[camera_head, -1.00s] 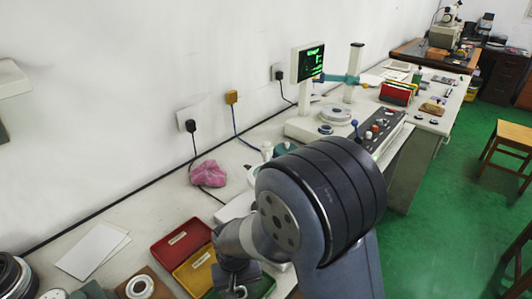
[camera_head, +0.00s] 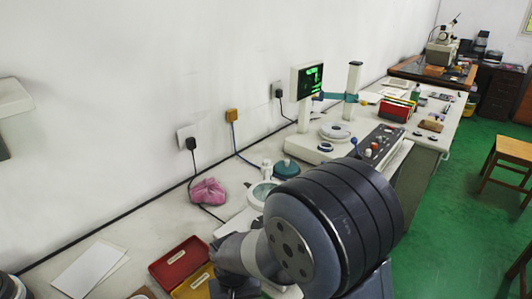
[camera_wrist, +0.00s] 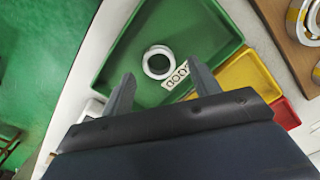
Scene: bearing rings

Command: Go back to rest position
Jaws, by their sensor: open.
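My gripper (camera_wrist: 162,88) is open, with nothing between its fingers, in the wrist view. Beyond its fingertips lies a white bearing ring (camera_wrist: 158,62) inside the green tray (camera_wrist: 118,58), beside a printed label (camera_wrist: 176,76). In the head view my arm covers the fingers, and the green tray is hidden. The red tray (camera_head: 178,262) and the yellow tray (camera_head: 193,287) show left of my arm. The yellow tray (camera_wrist: 250,78) and red tray (camera_wrist: 286,114) also show in the wrist view, next to the green one.
A wooden board (camera_wrist: 290,40) with more rings lies beside the trays. A pink cloth (camera_head: 208,192), a measuring device with a green display (camera_head: 308,80) and a control box (camera_head: 378,143) stand along the bench. White paper (camera_head: 88,270) lies at the left.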

